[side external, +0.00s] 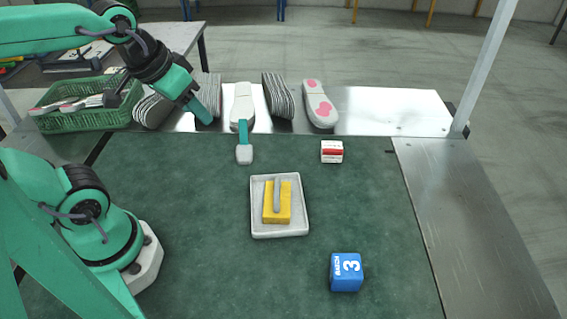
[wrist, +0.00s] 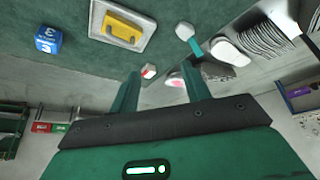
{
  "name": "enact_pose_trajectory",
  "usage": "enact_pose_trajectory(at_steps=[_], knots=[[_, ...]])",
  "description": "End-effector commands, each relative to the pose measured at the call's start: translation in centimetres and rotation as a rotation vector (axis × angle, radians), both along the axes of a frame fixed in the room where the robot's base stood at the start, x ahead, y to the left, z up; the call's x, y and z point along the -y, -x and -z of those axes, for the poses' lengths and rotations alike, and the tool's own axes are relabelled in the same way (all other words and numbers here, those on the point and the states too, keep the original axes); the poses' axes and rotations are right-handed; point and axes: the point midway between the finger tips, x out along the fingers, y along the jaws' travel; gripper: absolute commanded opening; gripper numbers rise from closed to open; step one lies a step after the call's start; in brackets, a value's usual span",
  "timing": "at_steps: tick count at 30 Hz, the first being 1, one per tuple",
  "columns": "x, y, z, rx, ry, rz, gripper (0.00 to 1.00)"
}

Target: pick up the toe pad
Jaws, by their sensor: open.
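No part carries a readable toe pad label. One pad-like tool, a yellow block with a grey handle (side external: 284,214), lies in a white tray (side external: 257,228); the wrist view shows the block (wrist: 112,27) too. Another, a teal-handled tool with a white head (side external: 244,154), lies with its handle end at a pale sole (side external: 241,98); its white head is in the wrist view (wrist: 184,31). My gripper (wrist: 160,70) is open and empty, raised over the back left and apart from both tools. In the side view one finger hides the other.
Striped sole stacks (side external: 277,96) and a pink-patched sole (side external: 319,103) lie on the metal shelf (side external: 395,112). A green basket (side external: 75,120) stands at the back left. A red-and-white box (side external: 332,152) and a blue cube (side external: 346,271) sit on the mat. The mat's right part is mostly clear.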

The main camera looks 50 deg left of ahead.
Motion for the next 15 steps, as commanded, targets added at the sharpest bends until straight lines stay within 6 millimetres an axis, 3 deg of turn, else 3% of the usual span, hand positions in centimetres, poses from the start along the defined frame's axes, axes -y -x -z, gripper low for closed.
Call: enact_pose_trajectory(at_steps=[15], knots=[[-2.9, -7.3, 2.0, -0.168, 0.087, -0.284, 0.47]])
